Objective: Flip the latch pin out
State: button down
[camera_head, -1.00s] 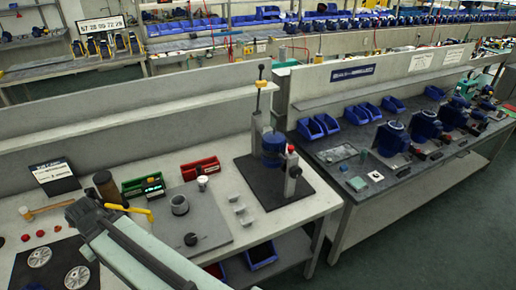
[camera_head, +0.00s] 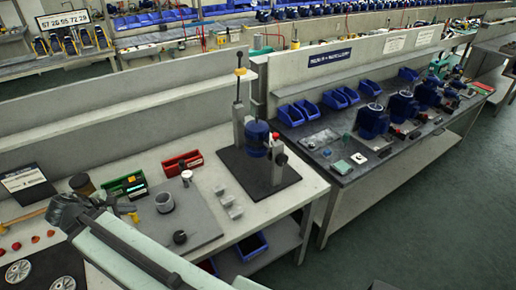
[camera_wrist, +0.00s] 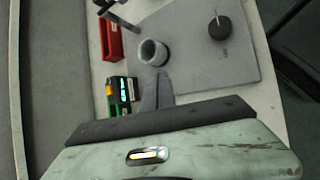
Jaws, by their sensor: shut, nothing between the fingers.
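The pump fixture stands on a black mat (camera_head: 250,190) at the right end of the near bench. It has a blue cylinder (camera_head: 257,138), a tall lever with a black knob (camera_head: 240,72), and a grey post (camera_head: 277,165) with a red top. I cannot make out which small part is the latch pin. My gripper (camera_head: 133,212) is shut and empty over the left part of the bench, well left of the fixture. In the wrist view its fingers (camera_wrist: 155,95) show close together beside a grey cup (camera_wrist: 152,52).
A grey plate (camera_head: 205,230) holds the cup, a black knob (camera_head: 180,237) and a small upright part. A green bin (camera_head: 125,185) and red bin (camera_head: 183,162) stand behind it. Small grey blocks (camera_head: 228,200) lie left of the mat. A second bench stands to the right.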

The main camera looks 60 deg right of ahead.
jog(key=s+d+r+n+g+h+b, duration=0.1)
jog(key=s+d+h+b, duration=0.25)
jog(key=d, duration=0.45)
jog(key=s+d+r+n+g+h+b, duration=0.1)
jog(key=s+d+n+g+h+b, duration=0.15)
jog(key=d+b, duration=0.4)
jog(key=s+d+n+g+h+b, duration=0.1)
jog(key=s+d+h+b, duration=0.2)
jog(key=d, duration=0.6)
jog(key=s+d+f+m+g+b, duration=0.3)
jog(key=s+d+g+b, duration=0.4)
jog(key=s+d+b, duration=0.3)
jog(key=s+d, duration=0.3)
jog(key=s, duration=0.2)
jog(key=shift+s+f, duration=0.35)
jog(key=shift+s, duration=0.05)
jog(key=shift+d, duration=0.1)
